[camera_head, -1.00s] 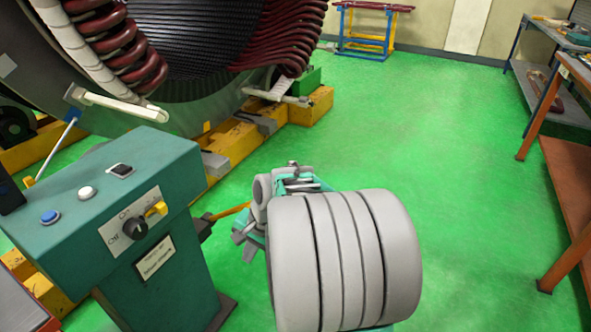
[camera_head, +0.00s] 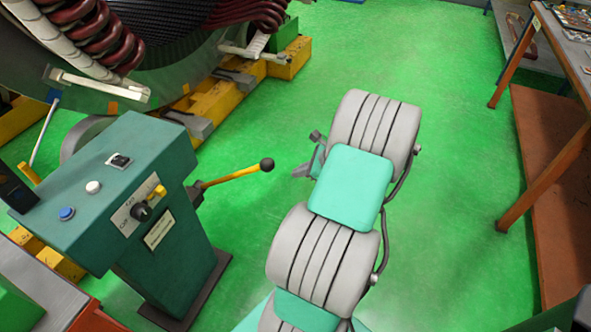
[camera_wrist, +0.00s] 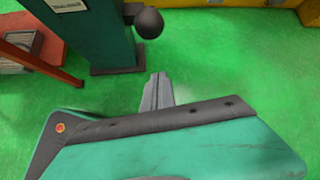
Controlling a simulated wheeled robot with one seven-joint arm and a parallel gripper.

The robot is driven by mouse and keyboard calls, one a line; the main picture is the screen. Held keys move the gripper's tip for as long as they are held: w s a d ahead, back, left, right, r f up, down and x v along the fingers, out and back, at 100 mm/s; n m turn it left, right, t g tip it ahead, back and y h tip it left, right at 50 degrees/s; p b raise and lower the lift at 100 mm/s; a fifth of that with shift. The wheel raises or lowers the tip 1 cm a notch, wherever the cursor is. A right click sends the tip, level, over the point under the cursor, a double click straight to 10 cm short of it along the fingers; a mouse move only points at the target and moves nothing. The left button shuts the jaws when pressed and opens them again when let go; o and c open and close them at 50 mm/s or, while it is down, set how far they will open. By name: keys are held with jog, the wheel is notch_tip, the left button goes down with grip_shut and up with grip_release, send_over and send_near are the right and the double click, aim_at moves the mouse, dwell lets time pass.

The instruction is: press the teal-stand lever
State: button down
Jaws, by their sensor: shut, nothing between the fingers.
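The teal stand (camera_head: 150,205) is on the left in the head view. A yellow lever (camera_head: 232,176) sticks out from its right side, rising slightly to a black ball knob (camera_head: 267,165). In the wrist view the ball knob (camera_wrist: 149,23) is near the top, beside the teal stand (camera_wrist: 100,30). My gripper (camera_head: 304,170) is just right of the knob in the head view, partly hidden behind my arm. In the wrist view my gripper (camera_wrist: 158,80) has its fingers together and empty, pointing toward the knob, with a gap between them.
The stator (camera_head: 90,70) stands at the back left on yellow beams (camera_head: 210,100). A workbench with an orange frame (camera_head: 550,160) is on the right. Green floor (camera_head: 440,200) is clear between them. A grey-topped red bench (camera_head: 45,285) edges the lower left.

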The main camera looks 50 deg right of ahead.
jog(key=x, duration=0.8)
jog(key=r, duration=0.1)
jog(key=a+r, duration=0.1)
jog(key=w+r, duration=0.1)
jog(key=shift+a+r, duration=0.2)
jog(key=shift+r, duration=0.2)
jog(key=shift+r, duration=0.1)
